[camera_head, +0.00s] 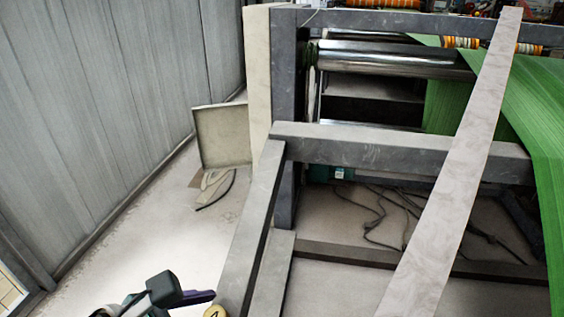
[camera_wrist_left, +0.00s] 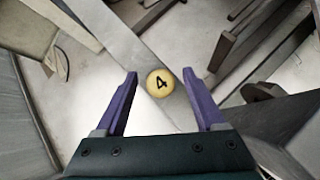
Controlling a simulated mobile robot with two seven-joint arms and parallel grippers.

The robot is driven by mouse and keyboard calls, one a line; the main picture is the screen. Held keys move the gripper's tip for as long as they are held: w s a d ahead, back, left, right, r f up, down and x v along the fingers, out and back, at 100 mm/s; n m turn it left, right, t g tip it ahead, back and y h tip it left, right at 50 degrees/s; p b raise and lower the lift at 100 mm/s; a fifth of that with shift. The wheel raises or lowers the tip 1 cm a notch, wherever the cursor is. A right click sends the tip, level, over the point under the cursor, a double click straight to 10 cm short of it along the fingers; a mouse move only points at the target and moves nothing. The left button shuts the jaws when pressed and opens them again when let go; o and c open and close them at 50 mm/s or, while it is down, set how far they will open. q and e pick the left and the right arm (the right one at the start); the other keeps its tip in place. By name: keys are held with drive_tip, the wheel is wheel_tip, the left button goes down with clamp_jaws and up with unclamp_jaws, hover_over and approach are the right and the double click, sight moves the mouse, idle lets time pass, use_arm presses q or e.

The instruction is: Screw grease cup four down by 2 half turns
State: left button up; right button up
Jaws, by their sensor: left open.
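Grease cup four is a round yellow cap (camera_wrist_left: 160,83) with a black 4 on top. In the left wrist view it lies between the two purple fingers of my left gripper (camera_wrist_left: 160,75), with a gap on each side. The gripper is open and empty. How far the fingertips are above the cap I cannot tell. In the head view the cup (camera_head: 214,311) is cut by the bottom edge, beside a grey beam. My left gripper (camera_head: 203,297) shows there just left of it, with one purple finger visible. My right gripper is not in view.
The grey machine frame (camera_head: 400,153) with steel rollers (camera_head: 400,60) and green web (camera_head: 545,110) fills the right side. A pale sloping beam (camera_head: 460,170) crosses it. An open panel (camera_head: 222,136) stands at the frame's left. The floor beside the corrugated wall (camera_head: 100,90) is mostly clear.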

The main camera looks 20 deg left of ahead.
use_arm(q)
drive_tip(key=shift+w+d+f, duration=0.1)
drive_tip(key=shift+w+f, duration=0.1)
drive_tip(key=shift+w, duration=0.1)
clamp_jaws()
idle(0.5)
